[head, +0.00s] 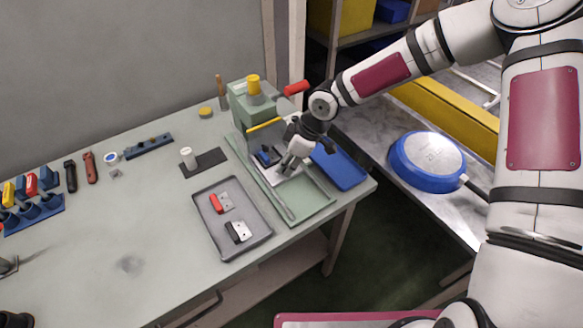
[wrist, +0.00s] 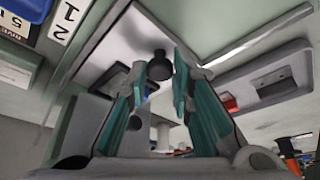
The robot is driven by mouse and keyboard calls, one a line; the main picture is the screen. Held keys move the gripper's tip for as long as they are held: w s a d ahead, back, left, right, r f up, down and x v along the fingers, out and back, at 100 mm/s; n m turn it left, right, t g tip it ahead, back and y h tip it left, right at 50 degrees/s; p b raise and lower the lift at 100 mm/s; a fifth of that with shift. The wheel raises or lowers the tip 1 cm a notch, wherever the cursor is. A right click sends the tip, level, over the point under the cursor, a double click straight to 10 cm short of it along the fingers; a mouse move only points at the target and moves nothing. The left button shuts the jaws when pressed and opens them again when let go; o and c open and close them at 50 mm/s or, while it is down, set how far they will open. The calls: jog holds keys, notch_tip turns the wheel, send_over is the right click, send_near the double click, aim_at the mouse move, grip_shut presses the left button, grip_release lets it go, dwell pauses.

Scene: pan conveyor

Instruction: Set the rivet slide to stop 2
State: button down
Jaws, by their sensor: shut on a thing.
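The rivet slide is a pale metal plate (head: 272,172) in a green track (head: 308,200) at the foot of the green press (head: 240,103). A dark blue piece (head: 266,157) sits on it. My gripper (head: 289,170) is low over the plate's right part. In the wrist view, my gripper's teal fingers (wrist: 161,78) stand on both sides of a round black knob (wrist: 159,64) on the plate (wrist: 135,40) and hold it. Lettered labels (wrist: 63,20) with a 2 lie at the upper left there. The fingers hide the knob in the head view, and I cannot tell which stop the slide is at.
A blue tray (head: 338,168) lies right of the track. A grey tray (head: 262,236) with a red-handled and a black-handled piece lies in front. The press's red handle (head: 296,88) reaches out near my arm. A blue pan (head: 403,172) rests on the conveyor.

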jog(key=shift+w+a+b, duration=0.35)
jog(key=shift+w+a, duration=0.15)
jog(key=shift+w, duration=0.3)
jog(key=c, duration=1.4)
grip_release()
jog(key=shift+r, duration=0.1)
jog(key=v, duration=1.1)
jog(key=shift+s+d+r, duration=0.15)
jog(key=shift+d+r, duration=0.05)
jog(key=shift+r, duration=0.15)
